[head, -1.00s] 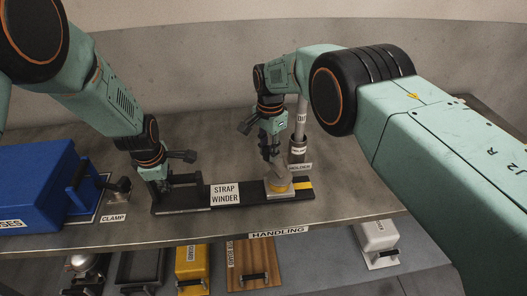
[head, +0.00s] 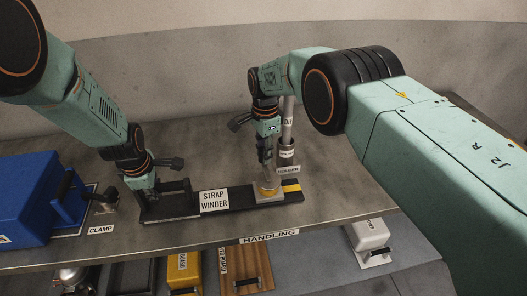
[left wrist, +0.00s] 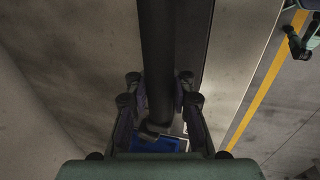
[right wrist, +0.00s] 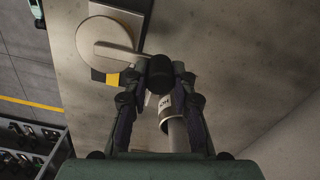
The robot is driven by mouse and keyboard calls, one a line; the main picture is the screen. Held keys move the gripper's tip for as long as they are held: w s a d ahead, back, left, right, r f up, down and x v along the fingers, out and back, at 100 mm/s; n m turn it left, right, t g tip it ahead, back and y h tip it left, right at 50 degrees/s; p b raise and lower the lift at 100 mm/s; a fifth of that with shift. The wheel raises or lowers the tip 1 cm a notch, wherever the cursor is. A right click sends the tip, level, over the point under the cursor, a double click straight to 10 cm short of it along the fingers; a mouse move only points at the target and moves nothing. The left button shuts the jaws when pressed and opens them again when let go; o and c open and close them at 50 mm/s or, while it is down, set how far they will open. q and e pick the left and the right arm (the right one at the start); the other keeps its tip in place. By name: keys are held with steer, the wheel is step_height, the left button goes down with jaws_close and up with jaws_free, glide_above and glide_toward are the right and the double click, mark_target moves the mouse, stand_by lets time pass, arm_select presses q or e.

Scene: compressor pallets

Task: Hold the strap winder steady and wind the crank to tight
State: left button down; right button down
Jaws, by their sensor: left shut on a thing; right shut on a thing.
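The strap winder (head: 240,199) is a long dark base with a white label, lying on the bench. My left gripper (head: 150,188) is shut on the black handle bar at its left end; the bar (left wrist: 158,40) runs between the fingers in the left wrist view. My right gripper (head: 265,157) is shut on the crank's black knob (right wrist: 160,76), above the drum. A yellow mark (head: 291,188) lies right of the drum. The fingers partly hide the knob.
A blue case (head: 25,200) and a clamp (head: 107,203) stand left of the winder. A holder with an upright grey tube (head: 288,120) stands close behind the drum. A lower shelf carries several items, including a white box (head: 368,234).

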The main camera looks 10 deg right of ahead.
steer(key=c, duration=1.1)
jaws_free()
steer(key=shift+r, duration=0.1)
step_height(320, 180, up, 12)
